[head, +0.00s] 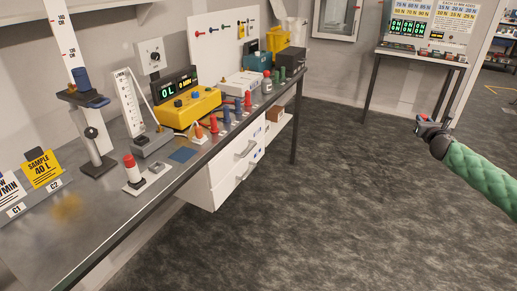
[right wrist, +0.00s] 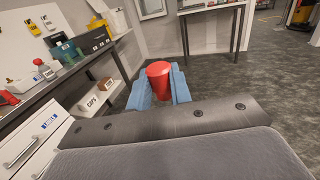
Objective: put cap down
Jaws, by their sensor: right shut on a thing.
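A red cap (right wrist: 158,78) sits between the two blue fingers of my right gripper (right wrist: 158,90) in the right wrist view. The gripper is shut on it, and the cap hides part of the fingers. In the head view my right gripper (head: 424,124) is at the right, out over the floor and well apart from the bench (head: 118,215). Only a little red shows at its tip there. A white bin (right wrist: 95,101) labelled CAPS is on the shelf under the bench in the right wrist view. My left gripper is out of view.
Several red, blue and green pieces stand along the bench edge near a yellow meter (head: 190,107). White drawers (head: 237,165) hang under the bench. A second table (head: 420,54) stands at the back. The floor between is clear.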

